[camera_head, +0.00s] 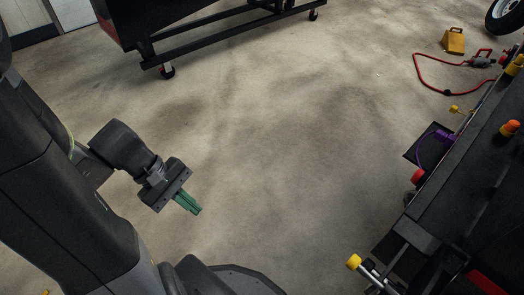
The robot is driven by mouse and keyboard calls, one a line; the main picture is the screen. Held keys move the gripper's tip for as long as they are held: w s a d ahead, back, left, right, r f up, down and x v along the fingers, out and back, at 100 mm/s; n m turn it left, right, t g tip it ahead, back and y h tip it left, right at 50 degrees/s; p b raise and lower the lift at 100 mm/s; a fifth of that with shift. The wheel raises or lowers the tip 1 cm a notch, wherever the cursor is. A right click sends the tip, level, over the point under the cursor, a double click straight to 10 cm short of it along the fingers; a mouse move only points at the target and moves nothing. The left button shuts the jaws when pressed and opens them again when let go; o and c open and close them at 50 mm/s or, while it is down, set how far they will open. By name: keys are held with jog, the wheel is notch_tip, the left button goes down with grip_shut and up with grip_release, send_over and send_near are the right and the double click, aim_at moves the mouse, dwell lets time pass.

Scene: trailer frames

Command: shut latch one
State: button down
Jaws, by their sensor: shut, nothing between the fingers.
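My gripper (196,208) has green fingers and is at the left of the head view, over bare floor. It is shut and empty. It is well apart from the black trailer frame (455,180) along the right edge. A metal lever with a yellow knob (354,261) sticks out from the frame's near end, at lower right. A red knob (418,176) is on the frame's side, and an orange and yellow knob (510,128) is on top. I cannot tell which of these is latch one, or how it is set.
A wheeled black cart (225,35) stands at the top. A yellow wheel chock (453,40), a red cable (425,80) and a dark tray (432,145) with a purple cord lie near the frame. A tyre (507,14) shows at top right. The middle floor (290,150) is clear.

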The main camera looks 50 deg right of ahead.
jog(key=s+d+f+g, duration=0.2)
jog(key=s+d+g, duration=0.15)
jog(key=d, duration=0.35)
jog(key=m+g+y+b, duration=0.1)
jog(key=m+g+y, duration=0.1)
jog(key=g+y, duration=0.5)
send_near(353, 261)
jog(key=s+a+f+h+b, duration=0.1)
jog(key=s+f+b, duration=0.1)
jog(key=s, duration=0.3)
jog(key=shift+s+f+n+g+h, duration=0.25)
jog(key=shift+s+n+g+h, duration=0.1)
jog(key=shift+g, duration=0.1)
jog(key=s, duration=0.4)
jog(key=shift+s+a, duration=0.15)
jog(key=shift+a, duration=0.2)
jog(key=w+d+p, duration=0.1)
jog(key=w+d, duration=0.1)
jog(key=w, duration=1.2)
jog(key=shift+d, duration=0.2)
